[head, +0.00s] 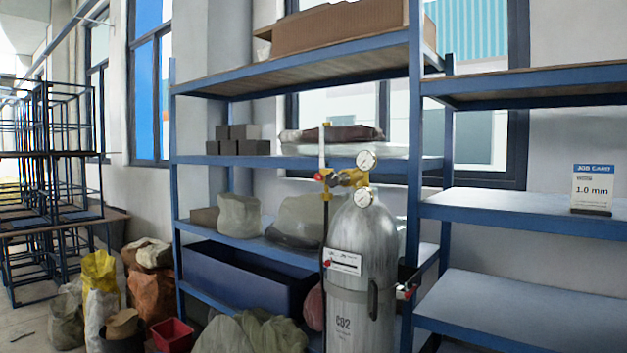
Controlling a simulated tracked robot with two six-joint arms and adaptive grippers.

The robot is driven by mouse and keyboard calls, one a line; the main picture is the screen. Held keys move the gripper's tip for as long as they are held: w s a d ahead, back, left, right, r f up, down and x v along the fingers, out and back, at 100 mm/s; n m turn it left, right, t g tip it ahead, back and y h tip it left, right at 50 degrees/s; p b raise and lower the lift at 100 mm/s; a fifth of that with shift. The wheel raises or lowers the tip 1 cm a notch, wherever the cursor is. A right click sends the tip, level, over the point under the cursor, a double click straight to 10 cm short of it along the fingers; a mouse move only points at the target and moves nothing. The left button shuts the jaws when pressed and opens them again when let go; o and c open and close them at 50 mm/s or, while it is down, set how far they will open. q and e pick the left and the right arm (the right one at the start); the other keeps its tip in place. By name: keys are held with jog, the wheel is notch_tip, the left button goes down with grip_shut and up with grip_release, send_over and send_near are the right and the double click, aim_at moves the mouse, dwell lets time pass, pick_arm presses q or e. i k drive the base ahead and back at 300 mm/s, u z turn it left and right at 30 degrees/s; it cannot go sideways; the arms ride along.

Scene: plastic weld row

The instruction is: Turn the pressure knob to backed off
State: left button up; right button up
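A grey gas cylinder (362,255) marked CO2 stands upright in front of the shelves. A brass-coloured regulator (345,178) sits at its top, with two round white gauges, one above (366,160) and one below (364,198). A small red part (319,177) at the regulator's left end may be the pressure knob; its setting is too small to read. A thin flow tube (322,150) rises from the regulator's left side, and a dark hose hangs below it. Neither of my grippers is in view.
Blue-framed shelves (300,163) hold boxes, bags and dark blocks behind the cylinder. A job card (592,188) reading 1.0 mm stands on the right shelf. Sacks (152,290) and a red bin (172,335) stand on the floor at left. A dark bracket (408,283) is beside the cylinder.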

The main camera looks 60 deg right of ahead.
aim_at(332, 179)
jog(key=z, duration=0.45)
jog(key=i, duration=1.1)
jog(key=z, duration=1)
jog(key=i, duration=0.25)
jog(key=z, duration=0.1)
jog(key=k, duration=0.65)
jog(key=z, duration=0.25)
jog(key=i, duration=0.65)
jog(key=u, duration=0.2)
